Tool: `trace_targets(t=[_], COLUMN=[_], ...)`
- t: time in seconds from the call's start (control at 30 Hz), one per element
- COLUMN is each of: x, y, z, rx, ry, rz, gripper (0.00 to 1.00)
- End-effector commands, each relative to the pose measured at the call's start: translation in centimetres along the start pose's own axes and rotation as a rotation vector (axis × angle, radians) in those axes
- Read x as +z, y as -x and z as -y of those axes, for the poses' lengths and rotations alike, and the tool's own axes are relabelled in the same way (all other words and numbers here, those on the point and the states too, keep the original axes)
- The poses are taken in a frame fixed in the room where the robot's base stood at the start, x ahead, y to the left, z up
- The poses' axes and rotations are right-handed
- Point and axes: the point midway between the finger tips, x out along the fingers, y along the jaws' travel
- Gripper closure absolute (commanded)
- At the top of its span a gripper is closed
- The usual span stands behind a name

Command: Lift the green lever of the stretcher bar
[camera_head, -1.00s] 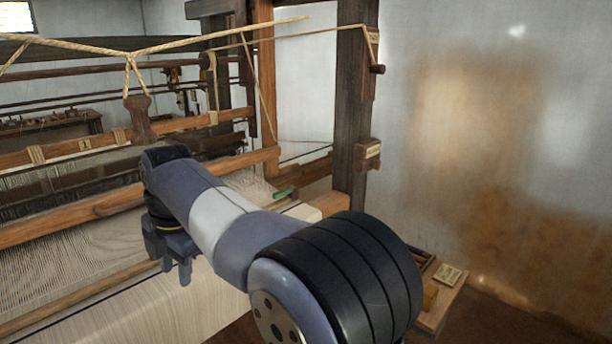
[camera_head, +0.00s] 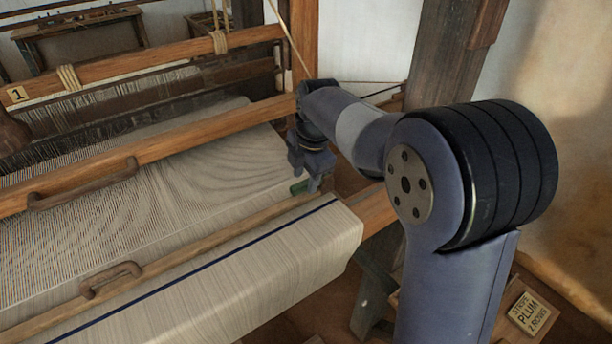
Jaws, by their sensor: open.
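The jaws are open. I cannot tell whether the fingers touch the lever or only stand in front of it. The stretcher bar (camera_head: 215,238) appears as a long wooden bar with a handle, lying across the cloth near its front fold.
The cloth (camera_head: 200,215) and warp threads fill the left. A wooden beater with a handle (camera_head: 85,187) crosses behind. A dark upright post (camera_head: 440,60) stands behind my arm. A card reading "STRIPE PLUM 2 ROWS" (camera_head: 529,313) lies at lower right.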

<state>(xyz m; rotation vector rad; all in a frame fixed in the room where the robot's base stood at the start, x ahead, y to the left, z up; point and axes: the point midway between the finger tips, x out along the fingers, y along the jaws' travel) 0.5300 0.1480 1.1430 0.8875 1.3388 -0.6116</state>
Motion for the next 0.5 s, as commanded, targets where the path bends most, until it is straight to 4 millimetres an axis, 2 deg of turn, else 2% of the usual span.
trace_targets(t=[0.2,0.43,0.5], x=[-0.02,-0.01,-0.01], y=[-1.33,-1.39,-1.38], z=[-0.02,-0.01,-0.01], rx=[0.001,0.001,0.001], ry=[0.001,0.0,0.0], rz=[0.0,0.0,0.0], gripper=[0.6,0.6,0.65])
